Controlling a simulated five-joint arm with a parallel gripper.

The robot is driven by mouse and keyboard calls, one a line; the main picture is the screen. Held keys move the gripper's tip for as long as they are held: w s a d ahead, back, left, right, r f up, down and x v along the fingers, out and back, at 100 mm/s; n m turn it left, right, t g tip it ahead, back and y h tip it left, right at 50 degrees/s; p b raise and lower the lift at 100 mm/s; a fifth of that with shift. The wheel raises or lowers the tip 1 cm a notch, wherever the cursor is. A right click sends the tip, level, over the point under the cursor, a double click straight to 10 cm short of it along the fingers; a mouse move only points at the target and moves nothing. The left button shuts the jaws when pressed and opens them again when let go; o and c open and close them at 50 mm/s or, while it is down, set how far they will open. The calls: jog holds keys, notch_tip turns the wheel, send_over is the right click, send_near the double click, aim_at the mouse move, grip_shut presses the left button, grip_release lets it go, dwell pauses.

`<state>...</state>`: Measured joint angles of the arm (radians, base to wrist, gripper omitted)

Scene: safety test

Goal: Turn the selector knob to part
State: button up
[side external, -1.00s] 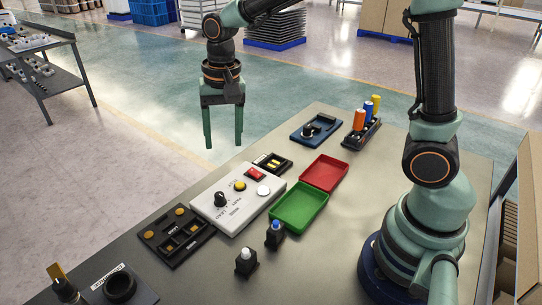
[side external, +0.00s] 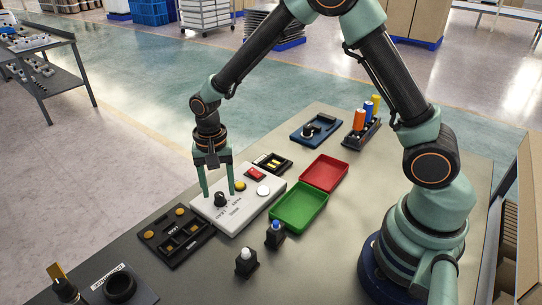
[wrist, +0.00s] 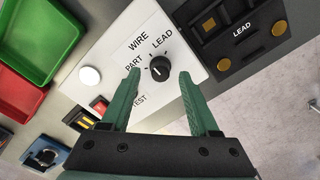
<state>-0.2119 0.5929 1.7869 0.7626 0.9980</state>
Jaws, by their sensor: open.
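The black selector knob (side external: 220,199) stands on a white panel (side external: 248,208). In the wrist view the knob (wrist: 159,68) sits among the printed labels WIRE, LEAD, PART and TEST. I cannot tell for certain which label its pale mark points at. My gripper (side external: 218,194) is open and points down over the panel, with one finger on each side of the knob. In the wrist view my gripper (wrist: 159,73) shows gaps between both fingertips and the knob; I see no contact.
The panel also has a yellow button (side external: 240,186), a white button (side external: 263,191) and a red switch (side external: 256,174). A green tray (side external: 300,222) and a red tray (side external: 324,174) lie to the right. A black fixture (side external: 160,247) lies in front-left.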

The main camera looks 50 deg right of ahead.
jog(key=shift+f, duration=1)
grip_shut()
jog(key=shift+n, duration=0.3)
jog(key=n, duration=0.5)
jog(key=shift+r, duration=0.1)
jog(key=n, duration=0.6)
jog(key=shift+n, duration=0.3)
